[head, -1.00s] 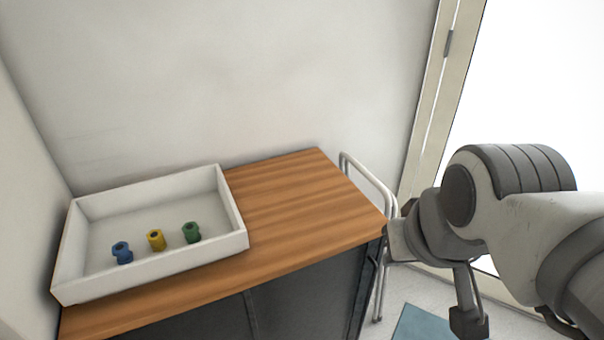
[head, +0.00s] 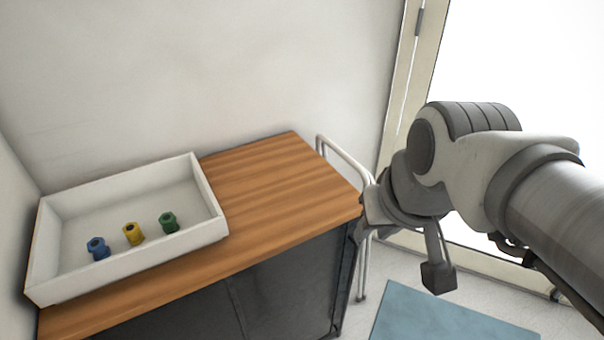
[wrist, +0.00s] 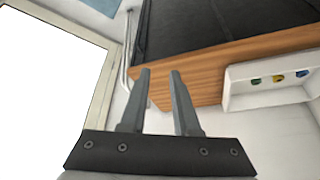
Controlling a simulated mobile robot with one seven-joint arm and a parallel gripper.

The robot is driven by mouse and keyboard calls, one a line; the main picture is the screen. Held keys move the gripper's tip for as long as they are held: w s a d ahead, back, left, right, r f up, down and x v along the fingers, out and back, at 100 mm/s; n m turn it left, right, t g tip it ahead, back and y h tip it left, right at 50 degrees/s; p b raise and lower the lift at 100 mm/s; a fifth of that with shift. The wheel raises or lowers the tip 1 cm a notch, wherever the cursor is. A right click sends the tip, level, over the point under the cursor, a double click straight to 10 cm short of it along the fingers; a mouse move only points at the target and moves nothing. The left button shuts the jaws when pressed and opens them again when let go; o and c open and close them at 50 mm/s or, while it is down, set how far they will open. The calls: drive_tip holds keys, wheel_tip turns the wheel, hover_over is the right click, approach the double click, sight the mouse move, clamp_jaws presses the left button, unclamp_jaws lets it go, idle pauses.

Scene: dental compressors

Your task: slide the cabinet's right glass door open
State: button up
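The cabinet has a wooden top (head: 270,185) and a dark front. Its right door (head: 285,285) is a dark panel in the head view, right of a faint vertical seam, and looks shut. The lower part of the front is cut off by the picture edge. In the wrist view the cabinet appears upside down, with its dark front (wrist: 220,22) at the top. My gripper (wrist: 160,73) is open and empty, with its two fingers apart in front of the wooden top's edge. In the head view my arm's end is by the cabinet's right corner, fingers mostly hidden.
A white tray (head: 212,215) with a blue, a yellow and a green piece stands on the cabinet's left part. A white metal rail (head: 345,160) stands at the cabinet's right end. A blue mat (head: 440,320) lies on the floor. A bright glazed door (head: 530,60) is at right.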

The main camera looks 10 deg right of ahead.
drive_tip(key=w+d+f+m+g+b, duration=0.2)
drive_tip(key=w+d+f, duration=0.15)
drive_tip(key=f, duration=0.25)
drive_tip(key=m+t+y+b, duration=1.1)
drive_tip(key=m+b, duration=0.5)
drive_tip(key=m, duration=1.1)
approach(352, 272)
drive_tip(key=shift+t+h, duration=0.5)
drive_tip(key=b+x, duration=0.1)
drive_tip(key=x, duration=0.2)
drive_tip(key=b+x, duration=0.1)
drive_tip(key=x, duration=0.3)
drive_tip(key=f+b+x, duration=0.1)
drive_tip(key=x, duration=0.2)
drive_tip(key=shift+w+a, duration=0.1)
drive_tip(key=shift+a, duration=0.1)
drive_tip(key=shift+f, duration=0.1)
clamp_jaws()
